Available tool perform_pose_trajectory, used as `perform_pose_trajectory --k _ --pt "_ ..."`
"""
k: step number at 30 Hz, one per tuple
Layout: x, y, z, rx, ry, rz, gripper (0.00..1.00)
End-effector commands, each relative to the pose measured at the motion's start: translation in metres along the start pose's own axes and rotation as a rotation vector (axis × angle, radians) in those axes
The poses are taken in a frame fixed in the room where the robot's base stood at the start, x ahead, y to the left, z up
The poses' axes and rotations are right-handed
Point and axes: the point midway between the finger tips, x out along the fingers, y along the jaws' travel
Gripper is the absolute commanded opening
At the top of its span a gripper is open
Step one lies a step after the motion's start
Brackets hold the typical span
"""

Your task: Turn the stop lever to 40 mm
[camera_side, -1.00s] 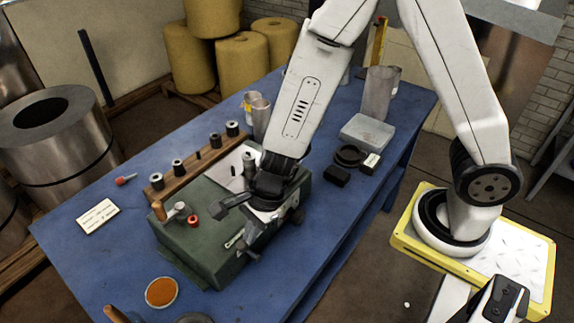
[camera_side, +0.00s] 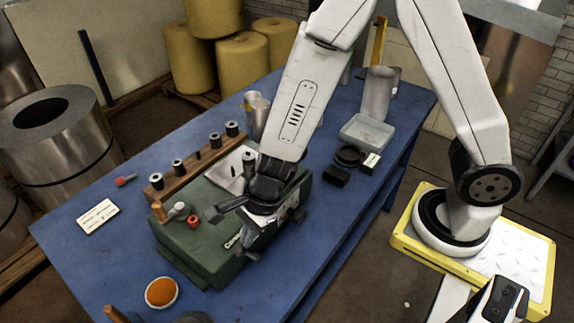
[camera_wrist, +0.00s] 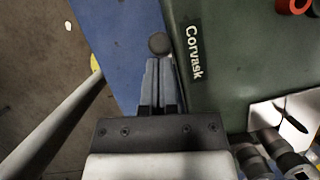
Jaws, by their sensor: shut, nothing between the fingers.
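The green machine (camera_side: 205,243) with the white "Corvask" label stands on the blue bench; its green body also shows in the wrist view (camera_wrist: 225,75). My gripper (camera_wrist: 160,62) points down beside the labelled side, with its two fingers together and nothing between them. In the side view my gripper (camera_side: 250,252) is at the machine's front right edge, partly covering the label. A round dark knob (camera_wrist: 158,43) shows just beyond the fingertips, close to the machine's edge. I cannot tell whether it is the stop lever's end or whether the fingers touch it. No 40 mm mark is readable.
A wooden rack (camera_side: 184,172) with several dark rollers stands behind. A clear tray (camera_side: 367,132) and black parts lie to the right.

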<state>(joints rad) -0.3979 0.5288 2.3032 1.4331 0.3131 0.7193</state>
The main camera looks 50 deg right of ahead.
Motion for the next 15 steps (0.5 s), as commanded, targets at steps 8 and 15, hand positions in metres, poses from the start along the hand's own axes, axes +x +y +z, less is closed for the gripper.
perform_pose_trajectory --k 8,15 --pt "-0.007 0.0 0.004 -0.003 -0.008 0.003 0.0" --pt "-0.024 0.0 0.004 -0.003 -0.005 -0.001 0.0"
